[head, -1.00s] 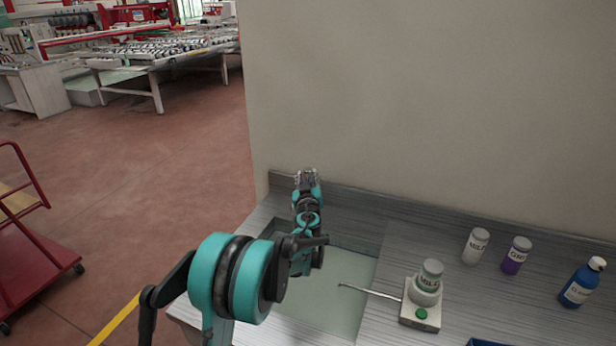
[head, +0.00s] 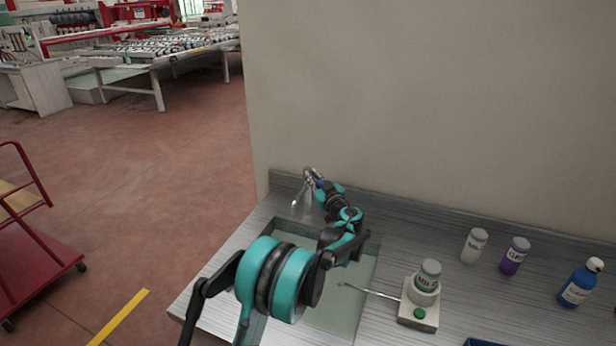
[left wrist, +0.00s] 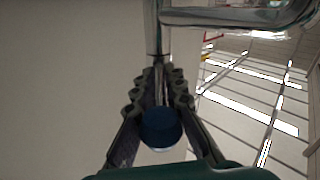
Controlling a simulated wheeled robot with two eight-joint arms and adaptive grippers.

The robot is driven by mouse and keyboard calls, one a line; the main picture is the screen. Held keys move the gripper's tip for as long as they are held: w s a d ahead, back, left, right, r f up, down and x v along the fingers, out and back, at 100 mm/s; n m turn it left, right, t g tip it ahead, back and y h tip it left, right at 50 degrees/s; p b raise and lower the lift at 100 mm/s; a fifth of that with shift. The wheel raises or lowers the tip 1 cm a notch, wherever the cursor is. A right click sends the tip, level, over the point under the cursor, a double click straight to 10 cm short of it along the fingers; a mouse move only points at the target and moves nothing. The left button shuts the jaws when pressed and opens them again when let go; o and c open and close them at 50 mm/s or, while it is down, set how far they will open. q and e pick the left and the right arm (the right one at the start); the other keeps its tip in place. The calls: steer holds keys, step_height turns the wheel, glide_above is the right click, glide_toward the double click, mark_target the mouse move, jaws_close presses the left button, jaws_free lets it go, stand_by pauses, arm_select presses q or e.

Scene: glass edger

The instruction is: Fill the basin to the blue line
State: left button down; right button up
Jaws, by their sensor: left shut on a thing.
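The basin (head: 350,300) is sunk into the counter. Its inside looks pale green-grey; I cannot tell the water level, and I see no blue line. A chrome tap (head: 297,201) stands at its back left. My left gripper (head: 317,182) is at the tap, partly covered by its own arm. In the left wrist view, the fingers (left wrist: 159,85) close around a slim metal part of the tap (left wrist: 152,30), with a round blue piece (left wrist: 160,127) between them. The exact grip is hard to see. My right gripper is out of view.
A dosing device (head: 417,312) with a green button and thin spout stands right of the basin. A white bottle (head: 474,246), a purple bottle (head: 515,256) and a blue bottle (head: 581,284) stand farther right. A wall (head: 430,110) rises behind the counter.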

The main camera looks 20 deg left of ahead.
arm_select(q)
steer(key=shift+g, duration=0.3)
steer(key=c, duration=1.6)
jaws_free()
steer(key=shift+w, duration=0.1)
steer(key=shift+d, duration=0.15)
steer(key=v, duration=1.2)
steer(key=shift+f, duration=0.15)
